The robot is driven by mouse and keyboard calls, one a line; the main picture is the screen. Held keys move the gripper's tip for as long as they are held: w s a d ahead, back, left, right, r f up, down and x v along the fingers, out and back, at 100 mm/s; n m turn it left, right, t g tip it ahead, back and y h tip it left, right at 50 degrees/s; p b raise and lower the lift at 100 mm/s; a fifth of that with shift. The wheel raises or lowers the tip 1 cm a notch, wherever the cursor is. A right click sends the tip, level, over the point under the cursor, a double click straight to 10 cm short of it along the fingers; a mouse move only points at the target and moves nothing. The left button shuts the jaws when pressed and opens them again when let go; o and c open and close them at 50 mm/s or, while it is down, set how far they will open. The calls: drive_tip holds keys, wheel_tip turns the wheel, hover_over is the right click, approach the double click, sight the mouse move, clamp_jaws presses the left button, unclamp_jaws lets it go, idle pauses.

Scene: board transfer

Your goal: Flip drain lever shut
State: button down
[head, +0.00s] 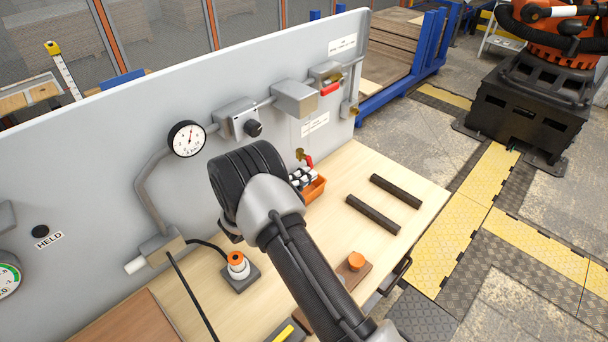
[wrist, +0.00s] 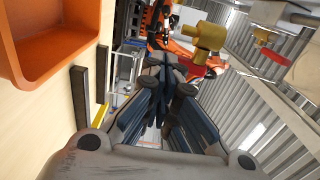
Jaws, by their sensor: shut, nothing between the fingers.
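A small brass valve with a red lever (head: 309,160) sits low on the grey panel, just above the table, in the head view. The lever slants down to the right there. In the wrist view the brass valve body (wrist: 208,36) is large and close. Its red lever (wrist: 190,69) shows just beyond my fingertips, partly covered by them. My gripper (wrist: 170,72) is shut and empty, its fingertips close to the lever; contact cannot be told. In the head view my wrist hides the gripper. A second red lever (head: 330,89) is on a valve higher on the panel.
An orange bin (head: 315,190) with small parts stands below the valve; its wall (wrist: 50,80) is close in the wrist view. Two dark bars (head: 372,213) lie on the table. A round gauge (head: 187,139) and pipes line the panel.

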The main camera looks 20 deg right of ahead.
drive_tip(key=shift+w+d+f, duration=0.25)
drive_tip(key=shift+d+f, duration=0.1)
drive_tip(key=shift+d, duration=0.3)
drive_tip(key=shift+w+d+f, duration=0.15)
drive_tip(key=shift+w+d, duration=0.15)
drive_tip(key=shift+d, duration=0.45)
idle(1.0)
drive_tip(key=v, duration=1.2)
